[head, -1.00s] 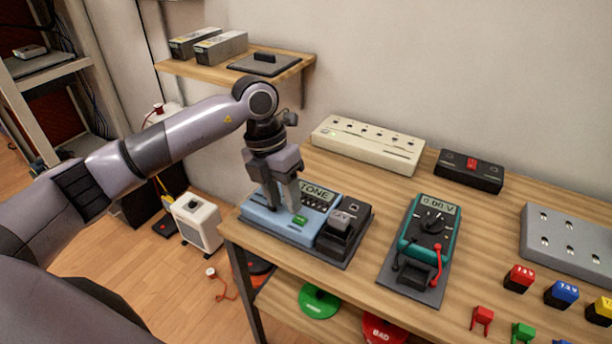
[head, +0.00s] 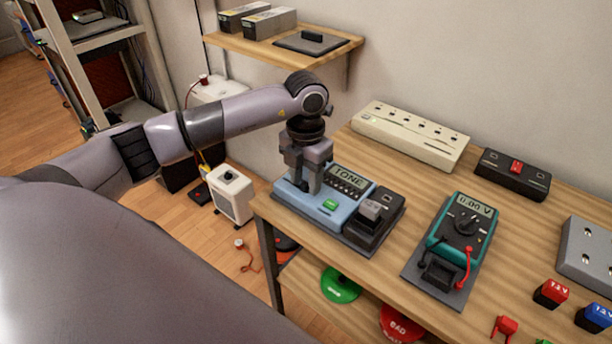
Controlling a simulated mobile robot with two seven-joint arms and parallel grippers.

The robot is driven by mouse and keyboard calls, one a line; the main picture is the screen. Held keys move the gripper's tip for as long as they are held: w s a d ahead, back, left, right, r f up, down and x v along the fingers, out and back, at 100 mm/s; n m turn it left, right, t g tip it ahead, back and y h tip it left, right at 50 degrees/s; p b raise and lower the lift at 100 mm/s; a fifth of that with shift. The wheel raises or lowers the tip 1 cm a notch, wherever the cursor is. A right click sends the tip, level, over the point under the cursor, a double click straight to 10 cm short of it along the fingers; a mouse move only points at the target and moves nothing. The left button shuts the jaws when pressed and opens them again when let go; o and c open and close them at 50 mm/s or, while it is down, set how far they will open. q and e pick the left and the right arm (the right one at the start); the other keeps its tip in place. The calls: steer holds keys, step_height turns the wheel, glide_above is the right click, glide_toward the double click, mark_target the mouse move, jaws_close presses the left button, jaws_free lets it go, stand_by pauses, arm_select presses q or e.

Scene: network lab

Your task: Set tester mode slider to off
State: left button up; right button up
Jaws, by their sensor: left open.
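The blue tester (head: 353,187) lies on the left end of the wooden table. Its display (head: 349,178) reads TONE. A green button or knob (head: 330,204) shows on its front face. I cannot make out a separate mode slider; the fingers cover part of the tester's left side. My left gripper (head: 306,189) points down over that left side, open, with its fingertips at or just above the face. I cannot tell if they touch it. My right gripper is not in view.
A dark unit with a grey block (head: 371,209) adjoins the tester on the right. A teal multimeter (head: 462,226) lies further right. A cream power strip (head: 411,134) and a black switch box (head: 513,172) stand behind. A shelf (head: 230,47) hangs above left.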

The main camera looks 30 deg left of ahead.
mark_target(287, 178)
arm_select(q)
jaws_close()
steer(key=a, duration=0.5)
steer(key=shift+w+a+b, duration=0.15)
steer(key=shift+w+b, duration=0.05)
steer(key=shift+b, duration=0.2)
steer(key=shift+r, duration=0.1)
steer(key=shift+a, duration=0.1)
jaws_free()
step_height(287, 178, up, 7)
stand_by(0.4)
